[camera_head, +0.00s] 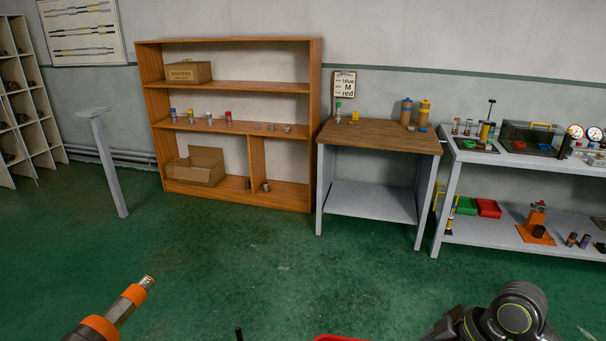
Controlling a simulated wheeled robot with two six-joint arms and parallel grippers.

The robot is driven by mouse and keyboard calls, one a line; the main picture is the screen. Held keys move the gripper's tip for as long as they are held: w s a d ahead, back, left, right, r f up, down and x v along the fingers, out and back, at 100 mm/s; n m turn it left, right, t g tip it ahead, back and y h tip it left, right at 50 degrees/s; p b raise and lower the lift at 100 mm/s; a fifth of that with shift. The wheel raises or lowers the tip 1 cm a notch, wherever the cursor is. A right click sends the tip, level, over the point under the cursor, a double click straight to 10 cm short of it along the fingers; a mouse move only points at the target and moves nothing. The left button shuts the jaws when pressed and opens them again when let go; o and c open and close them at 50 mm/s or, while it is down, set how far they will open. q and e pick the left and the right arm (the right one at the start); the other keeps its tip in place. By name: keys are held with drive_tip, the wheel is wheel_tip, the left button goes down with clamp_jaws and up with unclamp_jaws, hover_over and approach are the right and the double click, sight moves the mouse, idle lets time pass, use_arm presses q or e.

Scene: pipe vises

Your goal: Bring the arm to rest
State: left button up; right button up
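A dark grey arm joint with a thin green ring (514,318), part of my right arm, shows at the bottom right edge. Its gripper is outside the picture. My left gripper is not in view either.
A wooden shelf (316,62) with boxes and small fittings stands against the back wall. A wood-topped table (375,135) and a grey workbench (500,155) with tools stand to its right. A grey post stand (106,155) is at left. Open green floor (240,260) lies between.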

drive_tip(key=s+d+f+m+t+h, duration=0.1)
drive_tip(key=s+d+f+m+h, duration=0.15)
drive_tip(key=s+f+m, duration=0.65)
drive_tip(key=s+d+f+m+h, duration=0.2)
drive_tip(key=s, duration=0.4)
drive_tip(key=s+d+f+m+h, duration=0.2)
drive_tip(key=s+d+m+h, duration=0.1)
drive_tip(key=s, duration=0.3)
wheel_tip(320, 180, down, 25)
drive_tip(key=w+d, duration=0.1)
drive_tip(key=s+a+f+g+y+b, duration=0.1)
drive_tip(key=s+f+g, duration=0.1)
drive_tip(key=s+f, duration=1.3)
wheel_tip(320, 180, down, 2)
